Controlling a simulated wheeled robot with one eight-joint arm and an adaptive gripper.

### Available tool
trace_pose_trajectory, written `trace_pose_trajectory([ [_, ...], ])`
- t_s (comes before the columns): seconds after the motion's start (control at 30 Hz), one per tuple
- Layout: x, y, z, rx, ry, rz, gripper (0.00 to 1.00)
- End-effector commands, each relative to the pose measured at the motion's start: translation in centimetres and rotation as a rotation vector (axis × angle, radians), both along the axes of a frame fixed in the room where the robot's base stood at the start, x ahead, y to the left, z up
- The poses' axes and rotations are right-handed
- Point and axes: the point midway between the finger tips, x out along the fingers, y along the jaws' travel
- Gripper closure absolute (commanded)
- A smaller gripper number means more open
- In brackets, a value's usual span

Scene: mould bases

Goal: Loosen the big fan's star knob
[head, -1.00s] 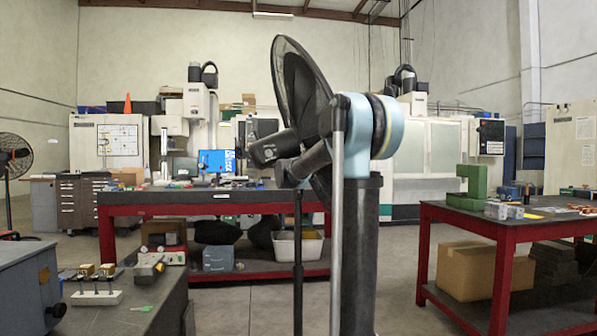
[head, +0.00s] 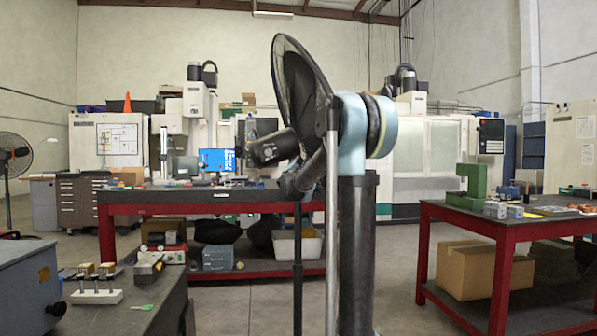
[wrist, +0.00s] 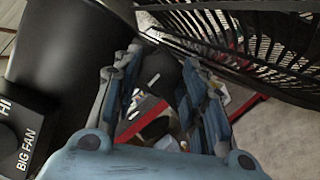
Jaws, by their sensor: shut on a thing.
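The big fan stands right in front of me, with its dark cage (head: 300,88) tilted and its black motor housing (head: 268,149) facing left. In the wrist view the dark housing fills the left side, with the words "BIG FAN" (wrist: 24,150) and "HI" on it. My gripper (wrist: 161,60) points down past the housing, its two blue fingers around a dark rounded thing, which looks like the star knob (wrist: 160,72). The knob's star shape cannot be made out, and in the head view it is hidden.
The fan's cage (wrist: 250,40) is close to the right finger. A red workbench (head: 225,197) stands behind the fan, and another red table (head: 500,228) is at the right. A grey bench (head: 130,312) with small parts is at the lower left. A smaller fan (head: 12,155) stands far left.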

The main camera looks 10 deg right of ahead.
Motion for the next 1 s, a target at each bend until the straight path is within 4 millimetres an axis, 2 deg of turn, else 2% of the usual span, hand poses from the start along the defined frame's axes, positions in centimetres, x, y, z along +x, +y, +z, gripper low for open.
trace_pose_trajectory([
  [0.07, -0.1, -0.1, -0.2, 0.004, 0.001, 0.0, 0.85],
  [0.1, -0.1, -0.1, -0.2, 0.004, 0.001, 0.0, 0.52],
  [0.17, -0.1, -0.1, -0.2, 0.004, 0.001, 0.0, 0.41],
  [0.6, -0.6, 0.1, -0.2, 0.002, 0.0, 0.0, 0.41],
  [0.77, -2.5, 0.8, -0.7, 0.003, 0.0, 0.002, 0.41],
  [1.0, -6.7, 2.0, -1.8, 0.003, 0.0, 0.002, 0.41],
])
